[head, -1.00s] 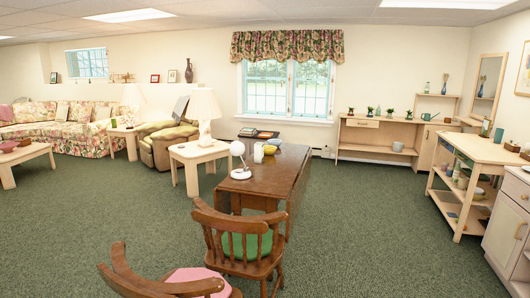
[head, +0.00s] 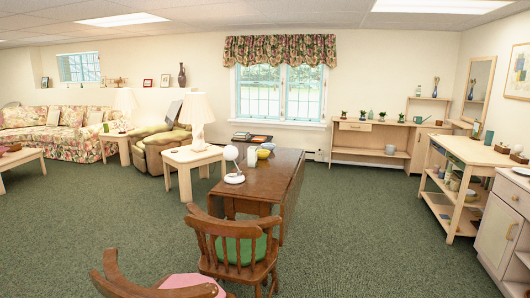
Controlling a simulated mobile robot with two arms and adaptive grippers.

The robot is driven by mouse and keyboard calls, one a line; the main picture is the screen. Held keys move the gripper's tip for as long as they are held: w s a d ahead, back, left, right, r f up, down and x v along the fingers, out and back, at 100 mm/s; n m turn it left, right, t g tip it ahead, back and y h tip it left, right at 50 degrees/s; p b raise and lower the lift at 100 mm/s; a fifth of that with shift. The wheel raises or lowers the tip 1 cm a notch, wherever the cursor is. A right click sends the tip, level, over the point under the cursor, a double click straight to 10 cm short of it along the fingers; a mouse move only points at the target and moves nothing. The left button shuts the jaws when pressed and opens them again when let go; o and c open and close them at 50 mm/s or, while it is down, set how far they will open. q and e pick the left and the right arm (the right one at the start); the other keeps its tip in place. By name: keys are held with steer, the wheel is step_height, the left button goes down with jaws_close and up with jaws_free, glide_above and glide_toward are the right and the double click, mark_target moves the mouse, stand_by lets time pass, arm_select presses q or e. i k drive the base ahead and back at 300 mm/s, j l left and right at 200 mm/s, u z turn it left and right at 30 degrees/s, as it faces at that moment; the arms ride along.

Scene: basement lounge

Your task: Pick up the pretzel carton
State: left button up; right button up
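I cannot pick out a pretzel carton for certain in the head view. The dark wooden drop-leaf table (head: 256,180) stands near the middle and carries a white round-headed lamp (head: 233,165), a small pale upright item (head: 252,156), a yellow bowl (head: 264,153) and some flat books (head: 253,138). The small things on the shelves at the right are too small to name. Neither of my grippers shows in this view.
A wooden chair with a green seat (head: 238,250) stands before the table; another with a pink seat (head: 187,281) is lower left. A side table (head: 193,155), armchair (head: 163,147) and sofa (head: 55,130) are left. A shelf unit (head: 463,152) and cabinet (head: 500,230) stand right. Green carpet (head: 370,230) between is clear.

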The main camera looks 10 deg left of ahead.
mark_target(253, 157)
steer(key=i+l+z, duration=0.25)
steer(key=i, duration=0.85)
steer(key=i+z, duration=0.25)
steer(key=i, duration=0.85)
steer(key=i+u, duration=0.15)
steer(key=i, duration=0.4)
steer(key=i+l+u, duration=0.2)
steer(key=i, duration=0.3)
steer(key=i+l+u, duration=0.15)
steer(key=i, duration=0.35)
steer(key=i+l+u, duration=0.2)
steer(key=i+l, duration=0.15)
steer(key=i, duration=0.15)
